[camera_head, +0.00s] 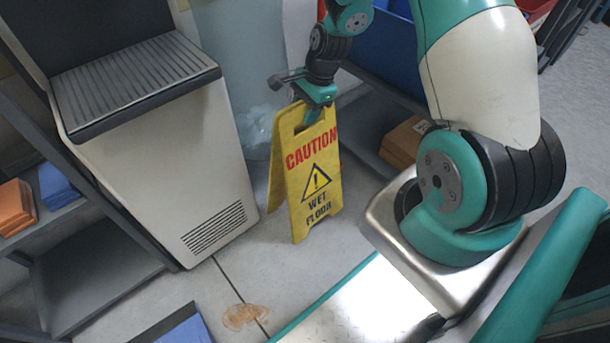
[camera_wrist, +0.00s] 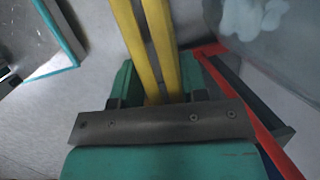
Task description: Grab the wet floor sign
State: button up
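In the wrist view, the sign's two yellow panels (camera_wrist: 162,50) run between the teal fingers of my gripper (camera_wrist: 158,82). The fingers lie close on both sides of the panels. Whether they press on the sign cannot be made out.
The pale machine (camera_head: 165,160) with a grilled ledge stands left of the sign. A shelf with brown boxes (camera_head: 405,140) and a blue bin (camera_head: 385,55) is behind it to the right. A brownish stain (camera_head: 245,316) marks the floor in front. A grey shelf (camera_head: 85,265) stands at left.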

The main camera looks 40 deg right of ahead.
grip_shut()
jog(key=shift+r, duration=0.15)
